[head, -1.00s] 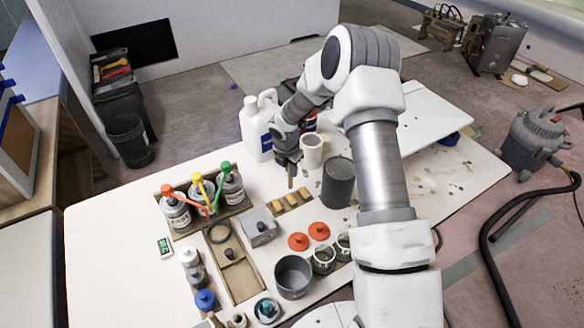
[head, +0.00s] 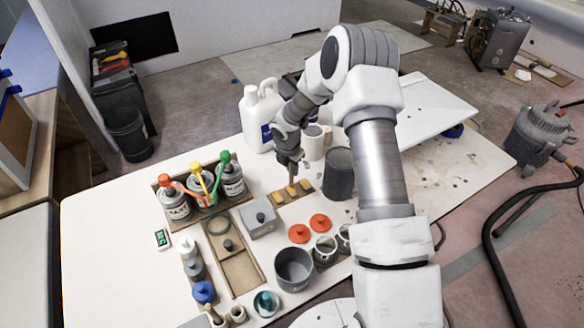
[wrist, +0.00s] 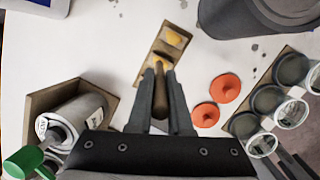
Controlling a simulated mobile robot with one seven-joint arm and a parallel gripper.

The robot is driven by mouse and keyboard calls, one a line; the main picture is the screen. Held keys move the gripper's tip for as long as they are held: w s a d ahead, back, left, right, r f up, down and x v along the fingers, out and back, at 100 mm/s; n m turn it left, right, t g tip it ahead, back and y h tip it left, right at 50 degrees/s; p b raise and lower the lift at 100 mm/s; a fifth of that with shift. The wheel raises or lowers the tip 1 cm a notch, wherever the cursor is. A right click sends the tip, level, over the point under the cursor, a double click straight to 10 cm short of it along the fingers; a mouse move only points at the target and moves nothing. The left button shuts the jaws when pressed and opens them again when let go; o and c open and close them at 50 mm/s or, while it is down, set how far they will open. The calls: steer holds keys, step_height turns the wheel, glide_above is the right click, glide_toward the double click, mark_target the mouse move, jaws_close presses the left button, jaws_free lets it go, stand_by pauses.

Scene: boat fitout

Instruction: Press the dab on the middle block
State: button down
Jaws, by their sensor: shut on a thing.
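A wooden strip (head: 273,198) lies on the white table and carries small blocks with yellow dabs in a row. In the wrist view, the strip (wrist: 140,92) runs away from the jaws, and one yellow-topped block (wrist: 174,38) shows clear at its far end. My gripper (head: 290,163) is shut on a brown stick (wrist: 160,95) that points down. In the head view the stick's tip is at or just above the middle block (head: 292,191). I cannot tell whether it touches. In the wrist view the stick and fingers hide the nearer blocks.
A dark grey cylinder (head: 338,174) stands close right of the strip. A white jug (head: 258,118) and a mug (head: 313,143) are behind.

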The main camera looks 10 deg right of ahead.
steer(key=shift+f+b, duration=0.5)
steer(key=shift+f, duration=0.2)
stand_by(1.5)
steer(key=shift+r+p, duration=2.7)
steer(key=shift+r, duration=0.9)
